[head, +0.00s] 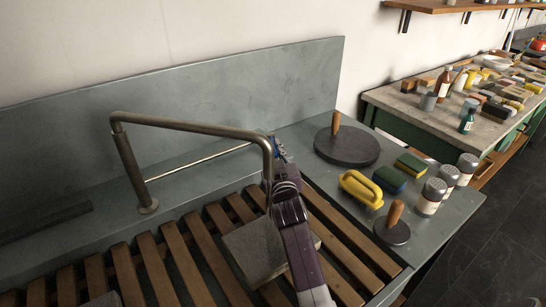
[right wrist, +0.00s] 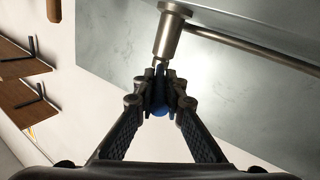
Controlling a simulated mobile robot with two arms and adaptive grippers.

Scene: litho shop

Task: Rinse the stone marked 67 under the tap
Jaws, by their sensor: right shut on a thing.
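The tap (head: 190,127) is a bent metal pipe over a wooden slatted rack. A grey stone slab (head: 253,250) lies on the slats under the spout end, partly hidden by my right arm. I can read no number on either. My right gripper (head: 279,152) is behind the spout, near the back panel. In the right wrist view its fingers (right wrist: 160,88) are shut on a small blue piece (right wrist: 160,109) next to a metal fitting (right wrist: 168,35).
To the right on the grey top are a round dark disc with a wooden handle (head: 346,146), a yellow-handled tool (head: 360,188), sponges (head: 411,165), shakers (head: 431,196) and a smaller handled disc (head: 392,231). A cluttered bench (head: 400,104) stands beyond.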

